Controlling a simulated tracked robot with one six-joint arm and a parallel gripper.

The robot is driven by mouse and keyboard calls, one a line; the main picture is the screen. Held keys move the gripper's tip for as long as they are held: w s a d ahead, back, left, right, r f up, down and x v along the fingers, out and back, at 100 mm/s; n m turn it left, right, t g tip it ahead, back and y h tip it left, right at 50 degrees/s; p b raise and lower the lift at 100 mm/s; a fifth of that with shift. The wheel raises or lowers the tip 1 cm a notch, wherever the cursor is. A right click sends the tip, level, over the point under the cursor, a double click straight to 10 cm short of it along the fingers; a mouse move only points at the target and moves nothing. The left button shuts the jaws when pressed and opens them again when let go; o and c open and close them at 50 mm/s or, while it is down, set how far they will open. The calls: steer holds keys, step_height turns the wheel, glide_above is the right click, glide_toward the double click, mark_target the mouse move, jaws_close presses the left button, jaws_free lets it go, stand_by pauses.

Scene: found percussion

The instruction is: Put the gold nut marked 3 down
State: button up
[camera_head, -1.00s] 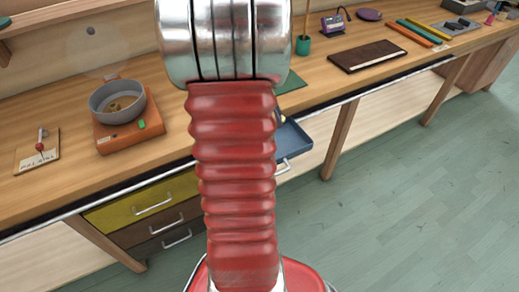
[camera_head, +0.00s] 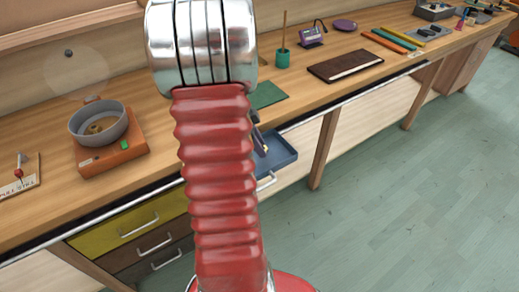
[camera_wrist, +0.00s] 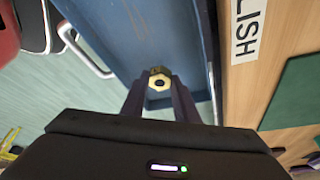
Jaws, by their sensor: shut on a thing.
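In the wrist view a gold nut (camera_wrist: 160,82) with a dark hole sits between the fingertips of my gripper (camera_wrist: 160,90). The gripper is shut on it. I cannot read a mark on the nut. Behind it is the open blue drawer (camera_wrist: 118,32), with its metal handle at the left of the picture; the nut's height above the drawer floor is hard to tell. In the head view the blue drawer (camera_head: 282,160) is pulled out from the bench, and a dark part of my gripper (camera_head: 258,142) shows over it, mostly hidden by my red arm.
The wooden bench (camera_head: 215,125) runs along the drawer. Yellow and brown drawers (camera_head: 125,222) are shut. The green floor is clear.

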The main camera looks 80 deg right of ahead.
steer(key=shift+f, duration=1.2)
steer(key=o, duration=1.1)
steer(key=v, duration=1.2)
steer(key=shift+s+r, duration=0.1)
